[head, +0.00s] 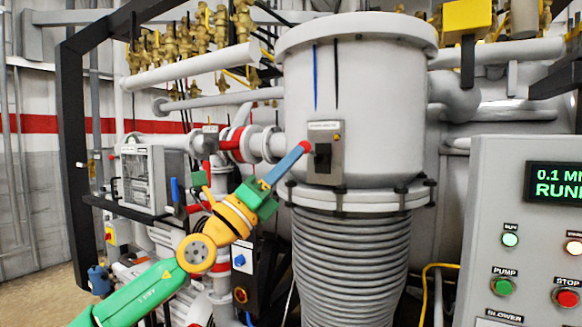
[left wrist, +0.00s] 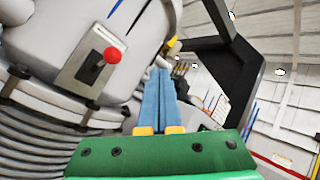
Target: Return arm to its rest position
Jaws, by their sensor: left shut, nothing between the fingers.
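My left arm comes in from the lower left in the head view. My left gripper (head: 297,153) has its blue fingers together, with nothing between them. In the head view its fingertips overlap a red knob (head: 306,145) on the grey switch plate (head: 325,165) of the large grey vessel. In the left wrist view the shut fingers (left wrist: 160,72) point away, and the red knob (left wrist: 112,56) stands to their left, visibly apart from them in the picture. The plate also shows there (left wrist: 92,72). My right arm and gripper are not in view.
The grey vessel (head: 360,80) stands above a ribbed bellows (head: 350,260). A control panel (head: 485,220) with lit buttons is at the right. Pipes and brass valves (head: 185,45) run behind. A black frame (head: 75,150) and a caged unit (head: 150,178) are at the left.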

